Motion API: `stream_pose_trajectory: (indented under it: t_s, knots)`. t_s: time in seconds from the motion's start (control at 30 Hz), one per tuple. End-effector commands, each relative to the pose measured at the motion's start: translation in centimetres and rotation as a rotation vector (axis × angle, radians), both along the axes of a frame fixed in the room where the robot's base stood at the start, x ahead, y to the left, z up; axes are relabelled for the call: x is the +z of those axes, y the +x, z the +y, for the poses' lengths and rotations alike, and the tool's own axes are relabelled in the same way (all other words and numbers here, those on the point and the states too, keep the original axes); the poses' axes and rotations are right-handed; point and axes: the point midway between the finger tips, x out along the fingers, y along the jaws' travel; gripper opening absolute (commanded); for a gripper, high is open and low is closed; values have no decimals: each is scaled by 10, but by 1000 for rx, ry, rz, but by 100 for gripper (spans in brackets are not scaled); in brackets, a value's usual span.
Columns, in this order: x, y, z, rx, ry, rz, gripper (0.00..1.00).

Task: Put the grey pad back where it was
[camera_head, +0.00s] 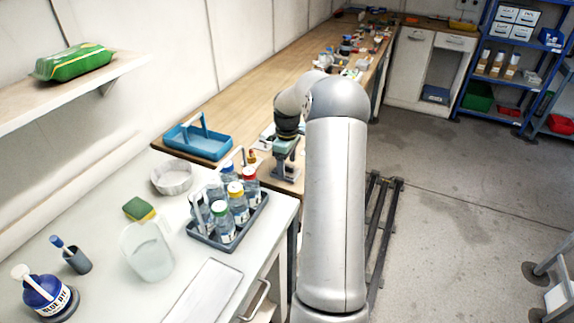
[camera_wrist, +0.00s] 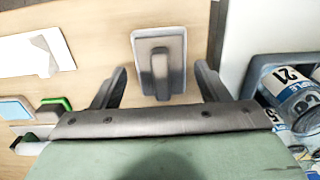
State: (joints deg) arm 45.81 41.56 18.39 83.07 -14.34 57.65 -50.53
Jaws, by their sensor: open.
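The grey pad (camera_wrist: 145,46), with a raised dark grip along its middle, sits in a light-rimmed holder or base (camera_wrist: 180,92) on the wooden bench in the wrist view. My gripper (camera_wrist: 160,72) is open, with one finger to each side of the pad and a gap on both sides. The pad's lower end is close to the line between the fingertips. In the head view my gripper (camera_head: 287,150) is over the near right end of the wooden bench, and the arm hides part of that area.
A grey bottle carrier (camera_head: 247,222) holding several capped bottles stands close by on the white table. A blue tray (camera_head: 190,146) with a handle is left of my gripper. White paper (camera_wrist: 30,52) and a blue-and-green item (camera_wrist: 16,108) lie left in the wrist view.

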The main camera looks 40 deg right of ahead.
Motion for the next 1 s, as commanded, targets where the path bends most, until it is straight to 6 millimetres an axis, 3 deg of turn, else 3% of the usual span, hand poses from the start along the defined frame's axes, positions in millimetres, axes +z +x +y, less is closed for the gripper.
stream_pose_trajectory:
  t_s: [0.4, 0.6, 0.77, 0.87, 0.97, 1.0]
  knots:
    - [85, 0, 0, 1, -1, -3, 68]
    - [107, 0, 0, 0, 0, -1, 68]
    - [112, 0, 2, 0, 0, 0, 68]
    - [118, -1, 23, -3, -8, 3, 68]
    - [130, -10, 75, -23, -30, 9, 68]
    - [134, -18, 102, -40, -40, 9, 68]
